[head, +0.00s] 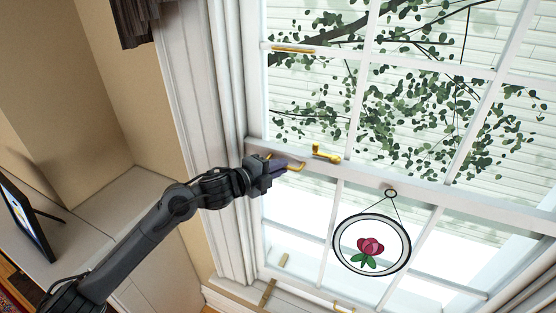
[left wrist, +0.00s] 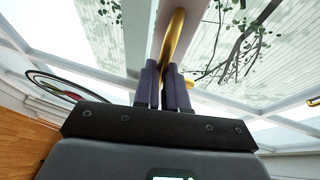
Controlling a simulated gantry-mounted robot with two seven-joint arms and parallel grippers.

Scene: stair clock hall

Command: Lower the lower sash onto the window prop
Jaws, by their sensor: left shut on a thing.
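The white window fills the right of the head view; its lower sash (head: 440,199) has a wide top rail with a brass catch (head: 325,153) on it. My left gripper (head: 284,165) is at the left end of this rail, shut on a curved brass handle (head: 298,166). In the left wrist view, the brass handle (left wrist: 174,35) runs up from between the purple fingers (left wrist: 169,86). A short wooden piece (head: 268,292), perhaps the window prop, is low at the left of the window. I cannot tell whether it touches the sash. My right gripper is out of view.
A round rose ornament (head: 371,245) hangs in front of the lower panes.

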